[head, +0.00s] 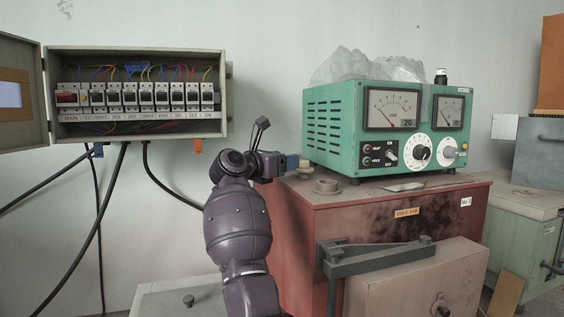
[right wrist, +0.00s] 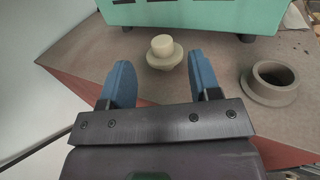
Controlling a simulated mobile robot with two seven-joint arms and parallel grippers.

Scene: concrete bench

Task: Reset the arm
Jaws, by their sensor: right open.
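My right arm comes up from the bottom in the head view, bent at the middle. A pale stepped knob-like piece (right wrist: 163,52) stands just beyond the fingertips, lined up with the gap. My left gripper is not in view.
A pale ring-shaped collar (right wrist: 270,82) sits right of the fingers on the red cabinet (head: 380,205). An open breaker box (head: 140,55) hangs on the wall at left, with black cables (head: 95,225) below. A grey lever bracket (head: 375,262) stands at the cabinet's front.

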